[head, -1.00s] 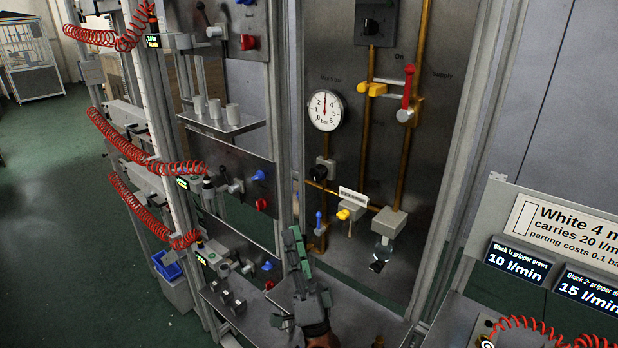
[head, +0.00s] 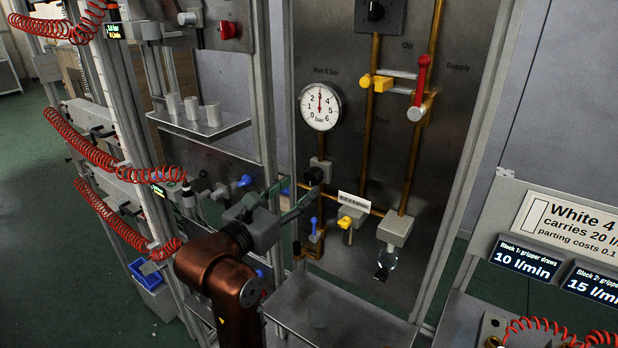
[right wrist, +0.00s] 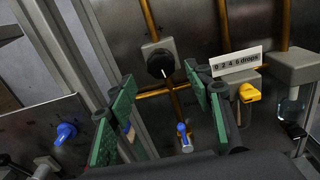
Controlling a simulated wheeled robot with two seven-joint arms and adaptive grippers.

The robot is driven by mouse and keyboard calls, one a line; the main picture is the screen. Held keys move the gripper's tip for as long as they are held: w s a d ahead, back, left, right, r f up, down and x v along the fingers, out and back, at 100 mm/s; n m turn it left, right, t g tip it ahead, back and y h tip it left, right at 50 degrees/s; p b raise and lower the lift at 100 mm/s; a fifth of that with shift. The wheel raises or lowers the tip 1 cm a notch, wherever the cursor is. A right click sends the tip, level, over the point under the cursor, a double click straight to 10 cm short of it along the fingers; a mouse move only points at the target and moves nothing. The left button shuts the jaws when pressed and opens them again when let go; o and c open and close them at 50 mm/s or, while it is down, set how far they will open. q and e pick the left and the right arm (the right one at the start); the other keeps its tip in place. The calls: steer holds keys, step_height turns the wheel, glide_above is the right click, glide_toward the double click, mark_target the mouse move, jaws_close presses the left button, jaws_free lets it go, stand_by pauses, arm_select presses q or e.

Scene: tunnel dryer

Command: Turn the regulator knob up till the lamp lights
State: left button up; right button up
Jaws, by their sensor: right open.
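The black regulator knob (head: 314,176) sits on a grey block on the steel panel, below a round gauge (head: 320,107) whose needle points about straight up, near 3 bar. In the right wrist view the knob (right wrist: 160,64) shows a white pointer mark. My right gripper (head: 301,190) is open in front of the knob. In the right wrist view its green-padded fingers (right wrist: 162,80) stand apart, with the knob between and beyond their tips; no contact is visible. I cannot pick out a lit lamp. My left gripper is not in view.
A blue-handled valve (head: 313,225) and a yellow knob (head: 346,222) sit close below and right of the regulator. A red lever (head: 422,72) is higher up. A metal tray (head: 340,310) juts out below. Red coiled hoses (head: 90,140) hang at left.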

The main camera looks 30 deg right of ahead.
mark_target(310, 179)
steer(key=x, duration=0.6)
steer(key=shift+s, duration=0.1)
steer(key=shift+c, duration=0.2)
